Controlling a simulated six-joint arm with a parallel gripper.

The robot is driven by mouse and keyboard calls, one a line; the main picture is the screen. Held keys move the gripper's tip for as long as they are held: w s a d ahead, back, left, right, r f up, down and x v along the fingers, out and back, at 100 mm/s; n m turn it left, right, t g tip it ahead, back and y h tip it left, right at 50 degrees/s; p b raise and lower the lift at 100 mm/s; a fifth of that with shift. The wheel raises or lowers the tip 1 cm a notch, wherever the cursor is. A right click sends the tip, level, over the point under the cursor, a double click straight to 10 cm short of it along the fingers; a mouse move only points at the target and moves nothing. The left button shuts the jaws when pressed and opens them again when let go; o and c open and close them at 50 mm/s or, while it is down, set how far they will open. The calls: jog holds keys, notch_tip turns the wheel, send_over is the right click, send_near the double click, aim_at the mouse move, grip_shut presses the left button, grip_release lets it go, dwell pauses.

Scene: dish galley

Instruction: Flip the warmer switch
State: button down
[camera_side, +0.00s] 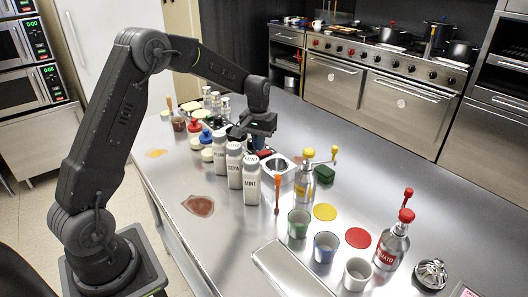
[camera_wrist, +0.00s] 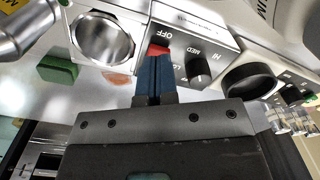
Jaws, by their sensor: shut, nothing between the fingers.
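The warmer (camera_wrist: 185,25) is a pale metal unit with a round open well (camera_wrist: 103,38) and a front panel in the wrist view. A red switch (camera_wrist: 158,50) sits on that panel beside the word OFF, with a black dial (camera_wrist: 198,68) to its right. My gripper (camera_wrist: 155,60) is shut, its blue fingers together and empty. The fingertips overlap the lower part of the switch; I cannot tell whether they touch it. In the side view my gripper (camera_side: 257,146) points down behind the white shakers, next to the warmer's well (camera_side: 277,166).
White labelled shakers (camera_side: 251,182) stand close in front of my gripper. A yellow-topped bottle (camera_side: 304,178), a green sponge (camera_side: 324,173), several cups (camera_side: 326,246) and a red-topped bottle (camera_side: 393,245) stand to the right.

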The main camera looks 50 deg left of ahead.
aim_at(259, 154)
jog(key=shift+f, duration=1.15)
dwell(0.5)
jog(key=shift+r, duration=0.1)
jog(key=shift+r, duration=3.4)
jog(key=shift+s+d+r, duration=0.15)
jog(key=shift+d+r, duration=0.05)
jog(key=shift+r, duration=0.1)
jog(key=s+d+r+m+t, duration=0.2)
jog(key=s+d+r, duration=0.45)
jog(key=s, duration=0.25)
jog(key=s+d+r+m+t, duration=0.2)
jog(key=s+d+r, duration=0.3)
jog(key=s+d, duration=0.3)
jog(key=s+d+f+m+t, duration=0.1)
jog(key=s+f+m, duration=0.1)
jog(key=s, duration=0.8)
jog(key=shift+d+t, duration=0.3)
jog(key=shift+d, duration=0.1)
